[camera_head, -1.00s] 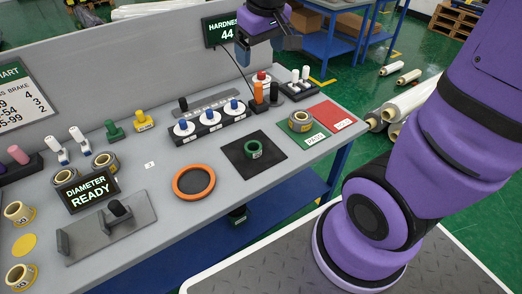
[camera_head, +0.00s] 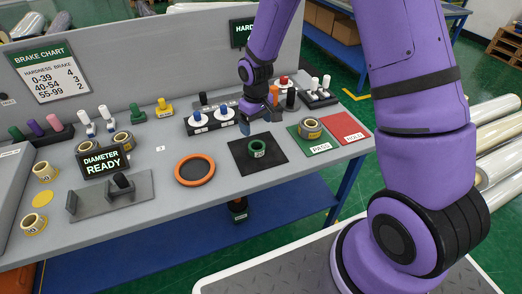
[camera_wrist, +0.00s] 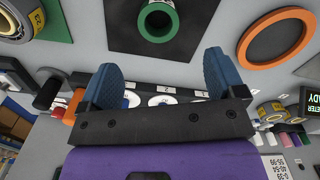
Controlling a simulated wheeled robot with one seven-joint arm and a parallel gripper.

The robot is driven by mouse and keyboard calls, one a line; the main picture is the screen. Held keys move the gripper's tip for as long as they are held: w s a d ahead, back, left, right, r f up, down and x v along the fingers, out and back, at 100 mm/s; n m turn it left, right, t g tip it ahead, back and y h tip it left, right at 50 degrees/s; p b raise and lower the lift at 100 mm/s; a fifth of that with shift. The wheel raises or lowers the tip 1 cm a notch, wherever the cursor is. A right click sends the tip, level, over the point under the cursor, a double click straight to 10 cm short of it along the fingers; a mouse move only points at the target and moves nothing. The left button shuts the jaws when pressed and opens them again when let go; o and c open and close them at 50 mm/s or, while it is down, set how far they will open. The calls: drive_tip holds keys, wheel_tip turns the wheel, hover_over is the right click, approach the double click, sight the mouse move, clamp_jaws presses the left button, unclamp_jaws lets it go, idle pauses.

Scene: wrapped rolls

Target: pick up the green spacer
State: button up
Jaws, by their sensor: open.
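A short green ring-shaped spacer (camera_head: 258,153) sits upright on a black square mat (camera_head: 273,158) on the grey bench. In the wrist view the green spacer (camera_wrist: 158,37) shows at the top, beyond and between my fingers, with its hole visible. My gripper (camera_head: 258,120) hangs over the bench behind the mat, near the row of white discs. In the wrist view my gripper (camera_wrist: 160,78) has its two blue fingers wide apart with nothing between them. It is apart from the spacer.
An orange ring (camera_head: 195,170) lies left of the mat. A yellow-grey roll (camera_head: 310,128) stands on the green PASS pad, beside the red HOLD pad (camera_head: 347,128). A rack with white discs (camera_head: 212,122) is close to my gripper. The diameter gauge (camera_head: 110,197) is at left.

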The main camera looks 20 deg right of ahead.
sight(258, 147)
drive_tip(key=shift+d+f, duration=0.2)
drive_tip(key=shift+f, duration=5.35)
drive_tip(key=c, duration=1)
